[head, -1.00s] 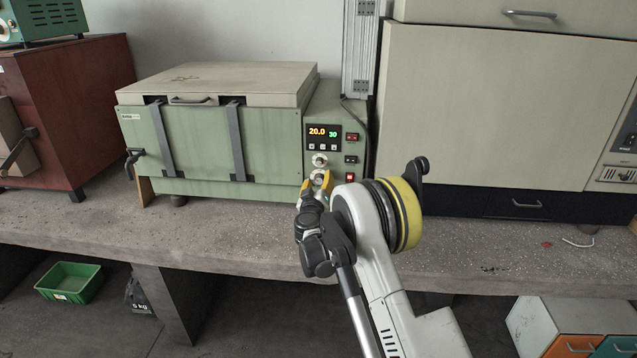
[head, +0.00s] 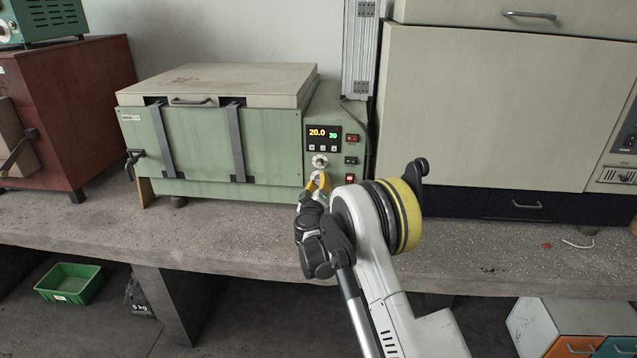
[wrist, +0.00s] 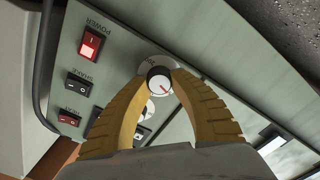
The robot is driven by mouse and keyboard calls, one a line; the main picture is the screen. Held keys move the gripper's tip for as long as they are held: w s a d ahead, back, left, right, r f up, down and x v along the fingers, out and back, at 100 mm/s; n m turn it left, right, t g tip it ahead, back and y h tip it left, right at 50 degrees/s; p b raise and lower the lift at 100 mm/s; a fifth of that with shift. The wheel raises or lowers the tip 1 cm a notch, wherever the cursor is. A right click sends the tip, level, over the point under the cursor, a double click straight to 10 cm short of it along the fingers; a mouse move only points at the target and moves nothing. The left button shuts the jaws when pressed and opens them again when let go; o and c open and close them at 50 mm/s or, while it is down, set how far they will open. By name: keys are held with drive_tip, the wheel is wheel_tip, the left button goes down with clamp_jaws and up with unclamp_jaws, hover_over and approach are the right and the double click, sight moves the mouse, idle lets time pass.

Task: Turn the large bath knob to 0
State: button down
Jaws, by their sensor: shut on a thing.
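The green bath (head: 215,140) stands on the bench with its pale lid down. Its control panel, at the right end, shows a display (head: 323,137) reading 20.0 in orange and 30 in green. Two knobs sit below the display. The upper knob (head: 320,161) is free. My gripper (head: 318,183) is at the lower one. In the wrist view my yellow fingers (wrist: 160,78) are shut on this lower knob (wrist: 158,85), one on each side. It has a white face with a red pointer line; its scale is mostly hidden and unreadable. The upper knob shows partly between the fingers (wrist: 148,108).
Rocker switches, including a red lit power switch (wrist: 91,43), lie beside the knobs. A metal column (head: 360,50) and a large beige cabinet (head: 480,110) stand to the right. A red-brown cabinet (head: 80,110) is at left. The bench front (head: 240,225) is clear.

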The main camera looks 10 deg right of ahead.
drive_tip(key=n, duration=0.4)
drive_tip(key=shift+n, duration=0.3)
drive_tip(key=n, duration=0.4)
drive_tip(key=shift+n, duration=0.4)
drive_tip(key=c, duration=1.1)
unclamp_jaws()
drive_tip(key=shift+f, duration=0.1)
drive_tip(key=v, duration=1.2)
